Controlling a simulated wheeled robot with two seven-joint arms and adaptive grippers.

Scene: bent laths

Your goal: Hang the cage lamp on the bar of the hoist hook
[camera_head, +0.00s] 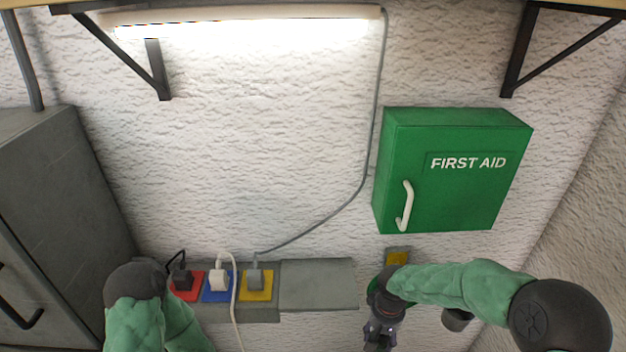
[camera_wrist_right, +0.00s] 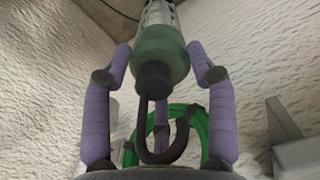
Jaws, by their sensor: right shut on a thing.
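My right gripper (camera_wrist_right: 163,62) has its purple fingers closed around the cage lamp (camera_wrist_right: 163,45) in the right wrist view. The lamp has a pale green body, a dark collar and a perforated upper part cut off by the top edge. A dark curved hook (camera_wrist_right: 160,150) hangs below the collar, between the fingers. In the head view the right gripper (camera_head: 380,332) is at the bottom edge, right of the sockets, and the lamp cannot be made out. My left arm shows at the lower left, but its gripper is out of frame. I cannot identify the hoist hook or its bar.
A green first aid cabinet (camera_head: 445,170) is on the wall above my right arm. A socket strip (camera_head: 318,285) with several plugs and cables runs along the lower wall. A grey cabinet (camera_head: 60,200) stands at left. A green loop (camera_wrist_right: 190,125) shows behind the fingers.

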